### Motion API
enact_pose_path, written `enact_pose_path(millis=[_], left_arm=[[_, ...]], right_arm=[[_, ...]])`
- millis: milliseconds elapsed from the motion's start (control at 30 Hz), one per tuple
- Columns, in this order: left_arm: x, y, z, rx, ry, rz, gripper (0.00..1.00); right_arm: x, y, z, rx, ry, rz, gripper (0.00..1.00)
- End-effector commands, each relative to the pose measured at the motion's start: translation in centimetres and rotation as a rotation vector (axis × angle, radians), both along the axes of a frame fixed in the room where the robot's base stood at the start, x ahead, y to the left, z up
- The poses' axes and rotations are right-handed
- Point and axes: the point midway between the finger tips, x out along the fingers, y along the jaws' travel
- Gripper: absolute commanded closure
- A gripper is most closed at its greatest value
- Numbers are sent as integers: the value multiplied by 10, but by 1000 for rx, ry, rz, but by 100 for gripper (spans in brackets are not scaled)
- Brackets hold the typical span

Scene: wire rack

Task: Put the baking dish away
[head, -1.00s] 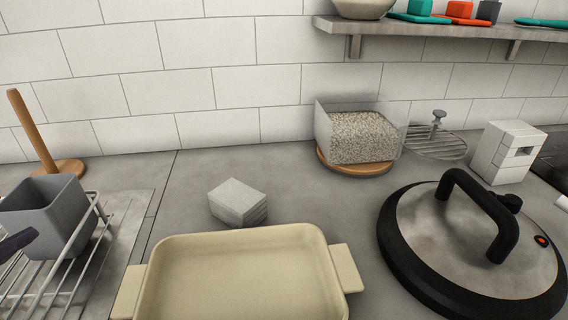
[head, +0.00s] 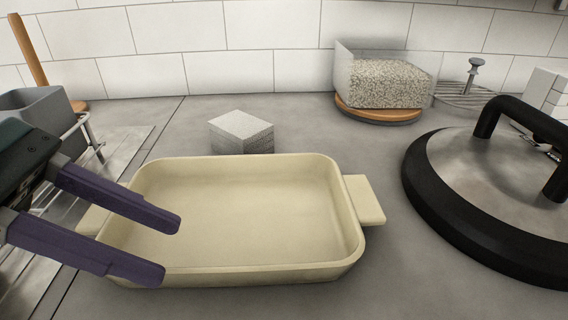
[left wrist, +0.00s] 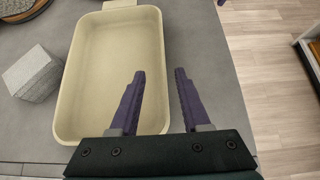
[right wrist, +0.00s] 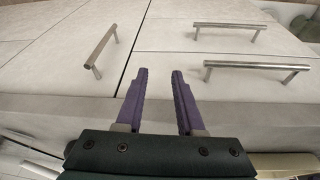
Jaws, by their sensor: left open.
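The cream baking dish (head: 240,270) sits upright and empty on the grey counter, with a flat handle at each short end. It also shows in the left wrist view (left wrist: 112,65). My left gripper (head: 172,248) is open and empty, with purple fingers at the dish's left end. Its fingers hide part of that end and its handle. In the left wrist view the fingers appear at the dish's near right corner. My right gripper (right wrist: 160,75) is open and empty in the right wrist view, in front of cabinet fronts. The wire rack (head: 92,140) is at the left, partly behind my left arm.
A grey block (head: 241,132) stands just behind the dish. A large black-rimmed lid (head: 470,190) lies to the right. A clear bin of grains (head: 385,82) stands on a round wooden board at the back. A grey container (head: 38,100) is in the rack. Metal cabinet handles (right wrist: 255,67) stick out.

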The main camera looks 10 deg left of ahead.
Motion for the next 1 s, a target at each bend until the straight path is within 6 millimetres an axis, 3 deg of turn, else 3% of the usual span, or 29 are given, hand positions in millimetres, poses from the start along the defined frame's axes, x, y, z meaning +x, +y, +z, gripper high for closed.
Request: enact_pose_path(millis=[500,800,1000], left_arm=[[13,-57,-32,-3,3,-1,53],[14,-61,-36,-1,2,-2,53],[14,-61,-36,-1,3,-2,76]], right_arm=[[0,0,11,0,1,0,63],[0,0,10,0,1,0,63],[0,0,10,0,1,0,63]])
